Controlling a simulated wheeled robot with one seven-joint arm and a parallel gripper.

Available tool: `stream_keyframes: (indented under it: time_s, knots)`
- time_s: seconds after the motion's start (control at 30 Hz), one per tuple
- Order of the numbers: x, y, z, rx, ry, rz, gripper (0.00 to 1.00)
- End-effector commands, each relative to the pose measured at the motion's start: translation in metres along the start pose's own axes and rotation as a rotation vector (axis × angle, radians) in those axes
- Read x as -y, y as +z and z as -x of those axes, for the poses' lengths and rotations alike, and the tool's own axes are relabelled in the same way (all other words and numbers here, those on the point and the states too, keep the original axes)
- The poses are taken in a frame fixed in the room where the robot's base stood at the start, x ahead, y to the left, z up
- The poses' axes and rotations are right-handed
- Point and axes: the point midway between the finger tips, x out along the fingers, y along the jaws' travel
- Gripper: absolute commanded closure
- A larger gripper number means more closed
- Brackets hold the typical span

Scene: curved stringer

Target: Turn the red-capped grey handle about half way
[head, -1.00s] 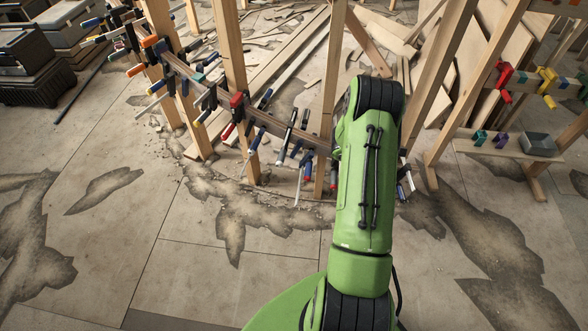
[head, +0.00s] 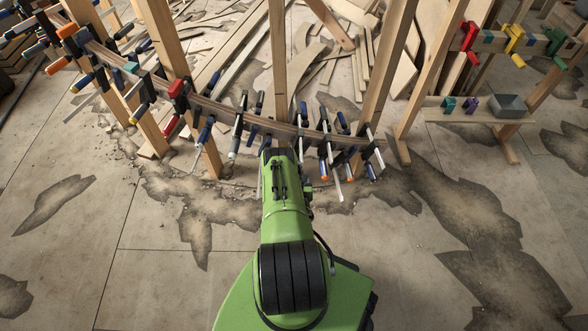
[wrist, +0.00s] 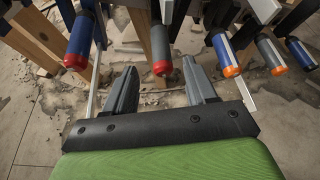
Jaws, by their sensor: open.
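In the wrist view, the grey handle with a red cap (wrist: 161,45) hangs down near the top middle, its capped end toward me. My gripper (wrist: 160,72) is open, with one dark grey finger on each side of that handle's line. The red cap appears at the gap between the fingertips; I cannot tell whether the handle is inside the jaws or just beyond them. No contact shows. In the head view my green arm hides the gripper, and I cannot make out this handle there.
A blue red-capped handle (wrist: 80,45) hangs left of my gripper, and a blue orange-capped handle (wrist: 224,55) hangs close right. A grey orange-capped handle (wrist: 270,54) is further right. The curved wooden stringer (head: 230,112) carries many clamps between upright posts (head: 277,60). Front floor is open.

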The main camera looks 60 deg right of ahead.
Motion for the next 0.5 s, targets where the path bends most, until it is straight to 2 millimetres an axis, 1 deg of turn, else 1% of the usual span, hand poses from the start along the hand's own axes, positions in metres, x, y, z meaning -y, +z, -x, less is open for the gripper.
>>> stream_keyframes:
  time_s: [0.03,0.2,0.3,0.4,0.5]
  knots:
    - [-0.002,-0.006,-0.016,0.005,0.005,0.006,0.44]
    - [-0.002,-0.004,-0.057,0.004,0.005,0.003,0.44]
    - [-0.001,-0.003,-0.078,0.004,0.003,0.002,0.44]
    - [0.0,-0.002,-0.093,0.003,-0.001,-0.001,0.44]
    - [0.0,-0.001,-0.1,0.001,0.0,-0.002,0.44]
